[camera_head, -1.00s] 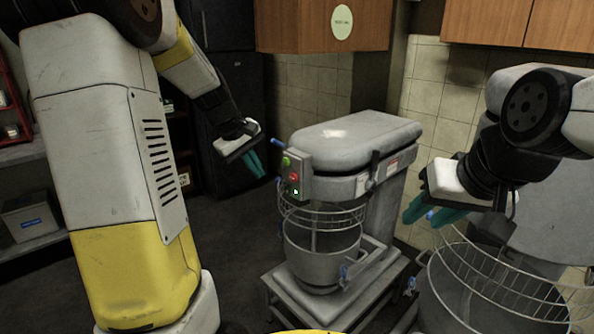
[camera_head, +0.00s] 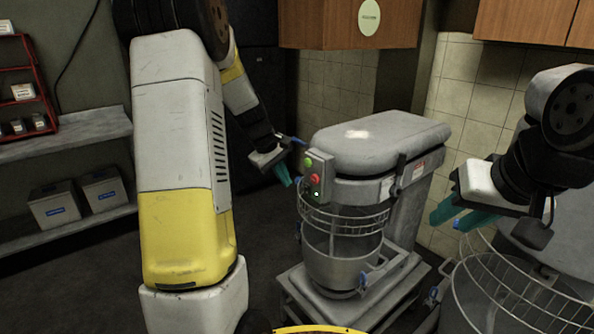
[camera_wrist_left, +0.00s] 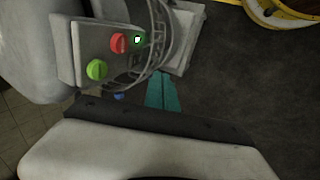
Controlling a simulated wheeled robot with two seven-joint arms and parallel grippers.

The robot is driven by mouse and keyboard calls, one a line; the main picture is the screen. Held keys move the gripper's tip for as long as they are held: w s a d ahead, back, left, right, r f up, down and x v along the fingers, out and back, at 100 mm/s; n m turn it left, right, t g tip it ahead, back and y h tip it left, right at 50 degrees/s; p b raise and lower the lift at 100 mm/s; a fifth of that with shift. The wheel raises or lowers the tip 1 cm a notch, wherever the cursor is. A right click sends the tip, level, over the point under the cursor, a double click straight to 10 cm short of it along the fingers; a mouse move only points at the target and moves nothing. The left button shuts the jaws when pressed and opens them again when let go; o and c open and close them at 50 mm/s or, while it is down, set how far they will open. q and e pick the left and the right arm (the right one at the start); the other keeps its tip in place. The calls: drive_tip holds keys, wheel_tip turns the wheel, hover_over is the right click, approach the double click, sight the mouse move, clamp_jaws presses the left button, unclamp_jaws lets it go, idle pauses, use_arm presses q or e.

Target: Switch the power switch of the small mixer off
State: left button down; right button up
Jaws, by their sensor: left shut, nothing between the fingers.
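The small mixer (camera_head: 365,145) is grey and stands upright in the middle of the head view. Its control box (camera_head: 325,162) carries a green button (camera_head: 309,163), a red button (camera_head: 315,180) and a small switch with a lit mark (camera_head: 317,194). In the left wrist view, the green button (camera_wrist_left: 97,69), red button (camera_wrist_left: 118,43) and switch (camera_wrist_left: 138,40) show at upper left. My left gripper (camera_head: 285,178) is shut and empty, just left of the control box; its teal fingers also show in the wrist view (camera_wrist_left: 162,92). My right gripper (camera_head: 458,216) is open and empty, right of the mixer.
A larger wire guard and bowl (camera_head: 510,295) stand at lower right, below my right gripper. Wooden cabinets (camera_head: 350,24) hang above. A shelf (camera_head: 70,135) with grey boxes is at left. Dark floor lies open between shelf and mixer.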

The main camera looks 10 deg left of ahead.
sight(307, 187)
use_arm(q)
drive_tip(key=w+d+f, duration=0.3)
drive_tip(key=w+f, duration=0.1)
drive_tip(key=w, duration=0.1)
drive_tip(key=shift+d+f, duration=0.2)
drive_tip(key=shift+d, duration=0.2)
drive_tip(key=shift+w+d+r, duration=0.15)
drive_tip(key=shift+w+d, duration=0.1)
drive_tip(key=shift+r, duration=0.1)
drive_tip(key=shift+r, duration=0.65)
